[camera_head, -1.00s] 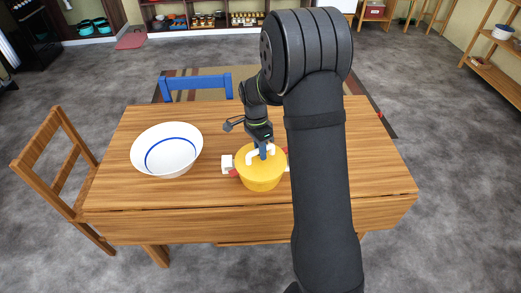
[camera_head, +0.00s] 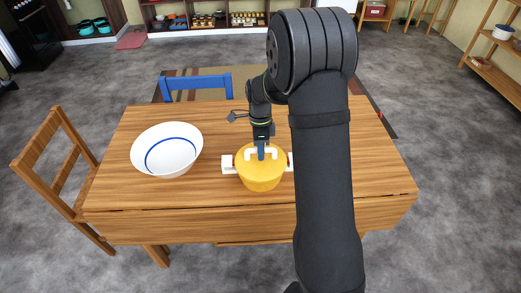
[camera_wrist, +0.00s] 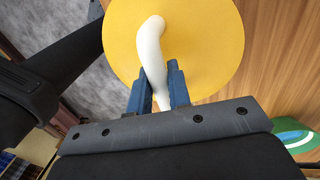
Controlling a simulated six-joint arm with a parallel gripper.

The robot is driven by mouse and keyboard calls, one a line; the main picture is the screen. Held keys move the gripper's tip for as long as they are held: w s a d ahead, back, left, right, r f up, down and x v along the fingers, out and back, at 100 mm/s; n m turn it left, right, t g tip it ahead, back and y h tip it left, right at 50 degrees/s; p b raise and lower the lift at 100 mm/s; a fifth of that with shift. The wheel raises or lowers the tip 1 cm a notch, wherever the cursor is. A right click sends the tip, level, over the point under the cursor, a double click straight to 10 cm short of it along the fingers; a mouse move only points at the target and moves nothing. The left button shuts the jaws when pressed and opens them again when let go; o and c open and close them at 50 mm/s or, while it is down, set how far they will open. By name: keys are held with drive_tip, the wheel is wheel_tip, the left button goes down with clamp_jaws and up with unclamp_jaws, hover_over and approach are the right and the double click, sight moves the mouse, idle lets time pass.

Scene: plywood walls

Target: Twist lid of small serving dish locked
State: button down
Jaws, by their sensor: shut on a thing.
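The small serving dish (camera_head: 260,181) is a yellow pot standing on the wooden table, with white side handles (camera_head: 228,164) that show red beside them. Its yellow lid (camera_head: 245,162) sits on top and carries a white arched handle (camera_head: 273,152). In the wrist view the round lid (camera_wrist: 215,45) fills the upper middle, with the white handle (camera_wrist: 150,50) running across it. My gripper (camera_head: 261,152) comes down from above, its blue fingers shut on the lid handle. In the wrist view my gripper (camera_wrist: 158,85) has one finger on each side of the handle.
A large white bowl with a blue ring (camera_head: 168,150) stands on the table (camera_head: 130,200) to the left of the dish. A blue chair (camera_head: 196,85) is behind the table and a wooden chair (camera_head: 70,175) at its left. Bare tabletop lies between bowl and dish.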

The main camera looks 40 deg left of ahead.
idle(0.3)
drive_tip(key=c, duration=1.3)
unclamp_jaws()
drive_tip(key=shift+o, duration=0.2)
drive_tip(key=shift+r, duration=0.15)
wheel_tip(320, 180, up, 17)
drive_tip(key=w+a, duration=0.2)
drive_tip(key=shift+w+a, duration=0.2)
drive_tip(key=shift+w, duration=0.05)
drive_tip(key=f, duration=0.5)
drive_tip(key=s+d+f, duration=0.1)
drive_tip(key=f, duration=0.5)
drive_tip(key=s+d+f, duration=0.1)
drive_tip(key=f, duration=0.5)
drive_tip(key=shift+s+d, duration=0.2)
drive_tip(key=shift+s, duration=0.05)
drive_tip(key=shift+f, duration=0.2)
drive_tip(key=shift+n, duration=0.9)
